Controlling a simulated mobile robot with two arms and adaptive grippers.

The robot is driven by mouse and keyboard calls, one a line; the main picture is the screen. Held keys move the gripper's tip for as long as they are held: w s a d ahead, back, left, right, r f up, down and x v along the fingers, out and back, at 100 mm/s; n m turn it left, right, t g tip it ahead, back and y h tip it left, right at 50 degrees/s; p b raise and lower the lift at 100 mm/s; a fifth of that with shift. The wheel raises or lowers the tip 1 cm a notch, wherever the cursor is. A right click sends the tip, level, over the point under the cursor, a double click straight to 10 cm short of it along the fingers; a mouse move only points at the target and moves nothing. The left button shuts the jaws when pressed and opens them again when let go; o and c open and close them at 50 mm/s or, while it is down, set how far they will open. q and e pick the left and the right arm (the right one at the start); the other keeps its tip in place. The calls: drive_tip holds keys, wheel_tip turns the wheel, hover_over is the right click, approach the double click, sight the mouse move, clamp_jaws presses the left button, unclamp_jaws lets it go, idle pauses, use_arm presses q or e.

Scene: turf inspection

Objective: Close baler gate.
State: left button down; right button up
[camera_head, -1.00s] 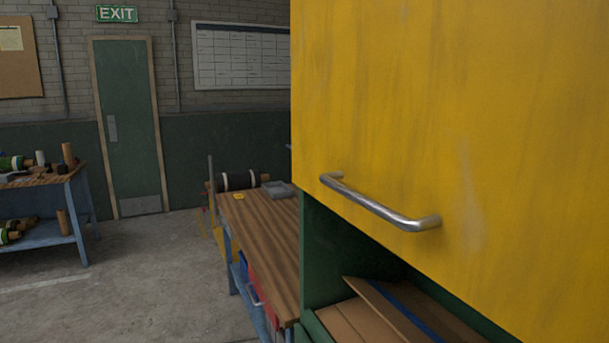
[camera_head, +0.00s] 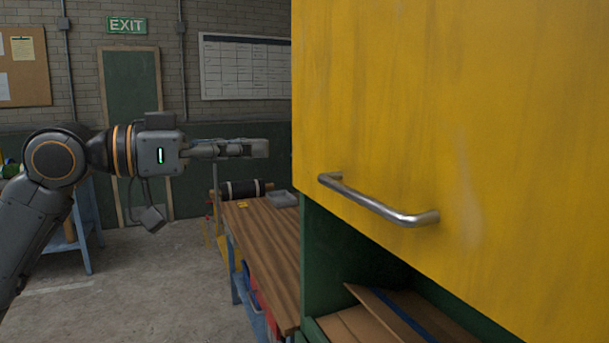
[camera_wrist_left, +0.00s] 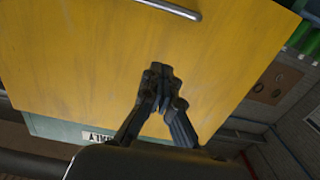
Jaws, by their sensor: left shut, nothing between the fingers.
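The yellow baler gate (camera_head: 430,90) fills the right of the head view, raised above an open dark green chamber (camera_head: 345,250). Its silver bar handle (camera_head: 375,202) runs along the gate's lower part. My left gripper (camera_head: 262,148) is shut and empty, pointing right, just left of the gate's left edge in the head view. In the left wrist view my left gripper (camera_wrist_left: 162,88) shows shut against the yellow gate (camera_wrist_left: 90,60) behind it, with the handle (camera_wrist_left: 165,6) at the top edge. Whether the fingertips touch the gate I cannot tell. My right gripper is not in view.
Flattened cardboard (camera_head: 365,322) lies in the open chamber below the gate. A wooden-topped workbench (camera_head: 258,235) stands left of the baler, with a grey tray (camera_head: 282,198) on it. A green door (camera_head: 133,85) is at the back.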

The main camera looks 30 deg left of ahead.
use_arm(q)
drive_tip(key=p+x, duration=0.7)
drive_tip(key=x, duration=0.3)
drive_tip(key=f, duration=0.4)
drive_tip(key=shift+w+d, duration=0.2)
drive_tip(key=shift+w, duration=0.1)
drive_tip(key=shift+f, duration=0.1)
